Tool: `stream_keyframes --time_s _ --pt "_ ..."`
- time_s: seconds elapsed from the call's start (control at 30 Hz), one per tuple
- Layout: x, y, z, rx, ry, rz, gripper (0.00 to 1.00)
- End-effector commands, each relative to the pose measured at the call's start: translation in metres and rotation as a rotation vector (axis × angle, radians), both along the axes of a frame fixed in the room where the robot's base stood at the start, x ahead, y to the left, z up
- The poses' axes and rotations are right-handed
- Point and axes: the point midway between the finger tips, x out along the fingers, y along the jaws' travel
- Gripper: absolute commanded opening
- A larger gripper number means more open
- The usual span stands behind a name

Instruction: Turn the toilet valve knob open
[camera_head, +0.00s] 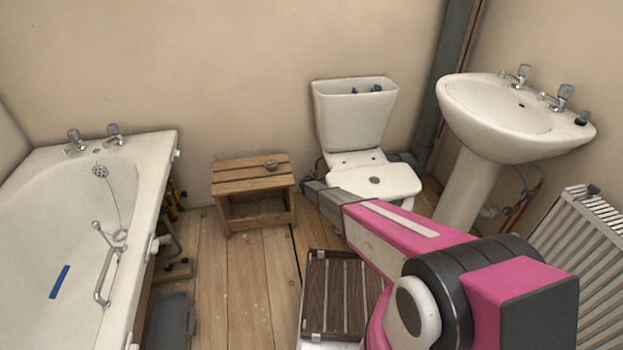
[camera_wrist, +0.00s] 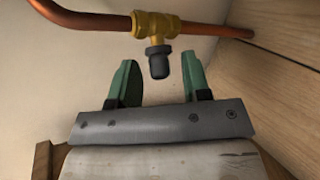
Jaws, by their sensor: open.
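The toilet (camera_head: 372,180) stands against the back wall, its cistern open at the top. In the wrist view, a brass valve (camera_wrist: 156,25) sits on a copper pipe, with a dark grey knob (camera_wrist: 160,64) pointing toward my gripper. My gripper (camera_wrist: 161,72) is open, and its two green fingers stand apart, one to each side of the knob in the picture. No contact shows, and I cannot tell how deep the knob lies between the fingertips. In the head view my gripper (camera_head: 311,188) is low, left of the toilet bowl; the valve is hidden there.
A wooden stool (camera_head: 252,178) stands just left of my gripper. The copper pipe (camera_wrist: 85,18) runs across above the fingers, beside a wooden surface (camera_wrist: 270,65) at right. A bath (camera_head: 60,230) is at left; a basin (camera_head: 515,130) and radiator (camera_head: 590,250) are at right.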

Motion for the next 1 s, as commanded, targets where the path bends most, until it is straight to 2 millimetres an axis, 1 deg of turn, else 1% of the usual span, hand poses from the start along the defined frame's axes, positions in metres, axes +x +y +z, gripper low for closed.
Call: stream_keyframes --time_s 0.03,0.1,0.37,0.4,0.47,0.5,0.73,1.0 --pt "0.0068 -0.0001 -0.0036 0.000 0.000 0.000 0.44" --pt "0.0100 -0.0007 -0.0050 0.000 0.000 0.000 0.44" --pt "0.0106 -0.0011 -0.0051 0.000 0.000 0.000 0.44" --pt "0.0105 -0.0011 -0.0050 0.000 0.000 0.000 0.37" --pt "0.0104 -0.0011 -0.0051 0.000 0.000 0.000 0.18" --pt "0.0104 -0.0011 -0.0051 0.000 0.000 0.000 0.06" --pt "0.0105 -0.0009 -0.0049 -0.007 0.006 -0.002 0.06" --pt "0.0111 -0.0010 -0.0040 -0.071 0.060 -0.006 0.06"
